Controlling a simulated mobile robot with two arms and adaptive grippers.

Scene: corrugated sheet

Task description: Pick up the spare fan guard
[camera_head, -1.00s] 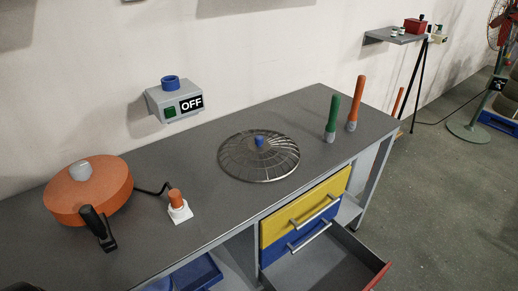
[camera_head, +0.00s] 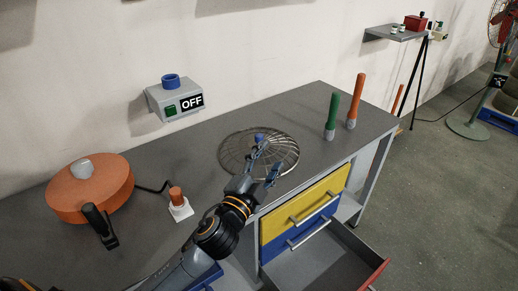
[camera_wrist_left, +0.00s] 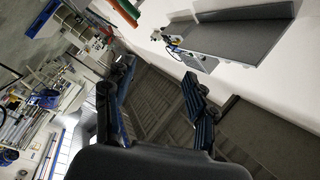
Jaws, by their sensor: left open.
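The spare fan guard (camera_head: 235,158), a round wire grille with a blue knob (camera_head: 260,137) at its centre, lies flat on the grey bench. My left gripper (camera_head: 267,160) is open over its right part, with one finger close to the knob. I cannot tell whether it touches the guard. My arm hides part of the guard's near edge. My right gripper is not in view.
An orange round housing (camera_head: 90,190) and a small orange-topped knob (camera_head: 178,200) stand on the bench to the left. Green (camera_head: 332,118) and orange (camera_head: 356,102) handles stand at the right. A switch box marked OFF (camera_head: 175,98) is on the wall. The bottom drawer (camera_head: 325,262) is open.

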